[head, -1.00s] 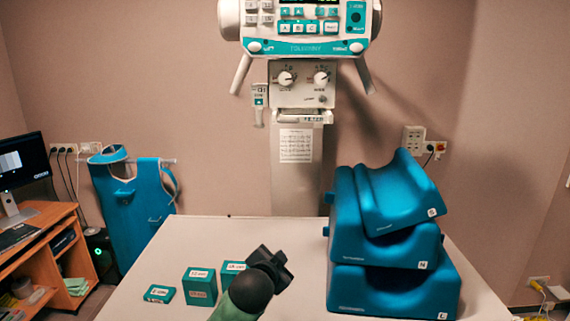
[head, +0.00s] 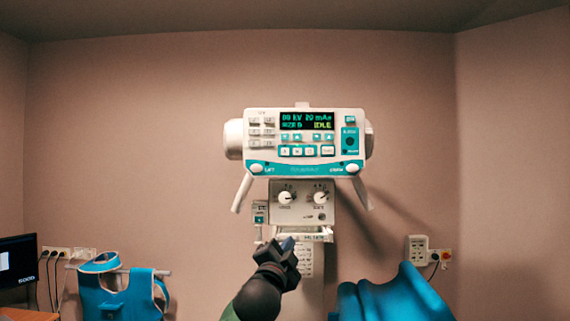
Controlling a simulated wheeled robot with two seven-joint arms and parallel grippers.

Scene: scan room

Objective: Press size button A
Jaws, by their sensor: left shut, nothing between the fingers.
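The white and teal X-ray control panel (head: 258,158) hangs at the middle of the head view. Its lit display (head: 307,121) shows green and yellow text; the size line is too small to read surely. Below it is a row of size buttons, with button A (head: 285,151) at the left end of the lettered ones. My left gripper (head: 287,243) is shut and empty. It shows below the panel, in front of the lower knob box and column, apart from the buttons in the picture. My right gripper is out of view.
Two handles (head: 243,193) slope down from the panel. A box with two knobs (head: 303,203) sits beneath it. A blue apron (head: 120,300) and a monitor (head: 17,262) are at the left.

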